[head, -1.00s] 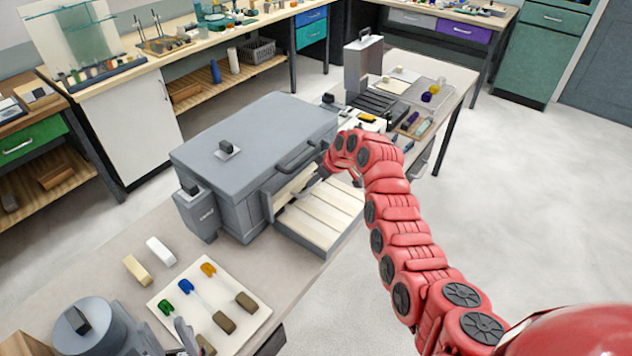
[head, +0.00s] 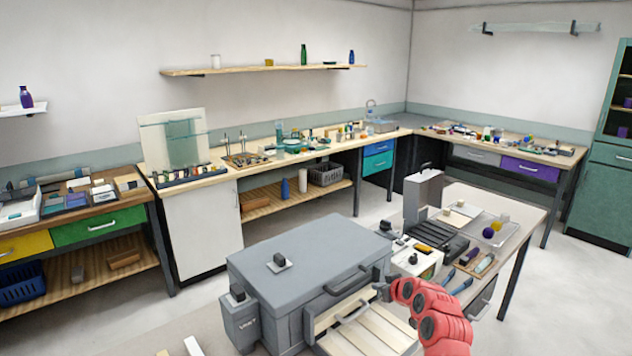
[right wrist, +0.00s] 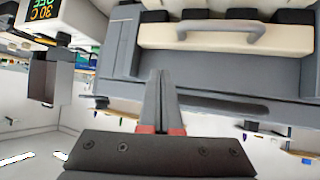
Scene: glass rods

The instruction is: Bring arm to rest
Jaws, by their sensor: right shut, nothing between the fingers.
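My right arm (head: 432,312) is the red one at the lower right of the head view. Its gripper (head: 383,292) is beside the front right of a grey box furnace (head: 300,270), above its pulled-out tray, and is partly hidden by my arm. In the right wrist view the two dark fingers (right wrist: 160,85) are together with nothing between them. A pale tray front with a grey handle (right wrist: 215,30) lies beyond the fingertips. My left arm and gripper are not in the head view.
The tray (head: 365,335) with pale slats sticks out from the furnace front. A white device (head: 418,260) and a clear tray (head: 505,240) stand on the bench behind my right gripper. Open floor (head: 570,310) lies to the right.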

